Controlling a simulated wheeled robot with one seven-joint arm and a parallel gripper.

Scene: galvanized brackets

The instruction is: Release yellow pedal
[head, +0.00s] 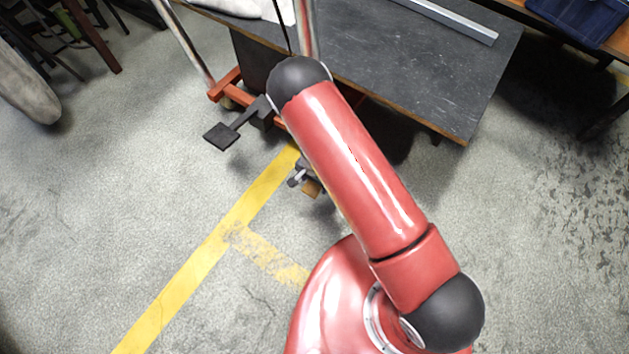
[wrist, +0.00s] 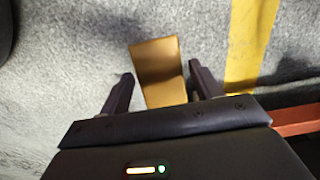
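The yellow pedal (wrist: 158,72) is a flat yellow-brown plate in the wrist view. Its near end lies between the two fingers of my gripper (wrist: 160,70), and its far end reaches past the fingertips. The fingers are spread, with visible gaps on both sides of the pedal. In the head view the yellow pedal (head: 312,188) is a small patch beside my gripper (head: 300,178), low near the floor and partly hidden by my arm.
A dark-topped cart (head: 430,85) with an orange base frame (head: 226,85) stands behind my arm. A black pedal (head: 221,136) sticks out left from it. A yellow floor line (head: 205,255) crosses the concrete.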

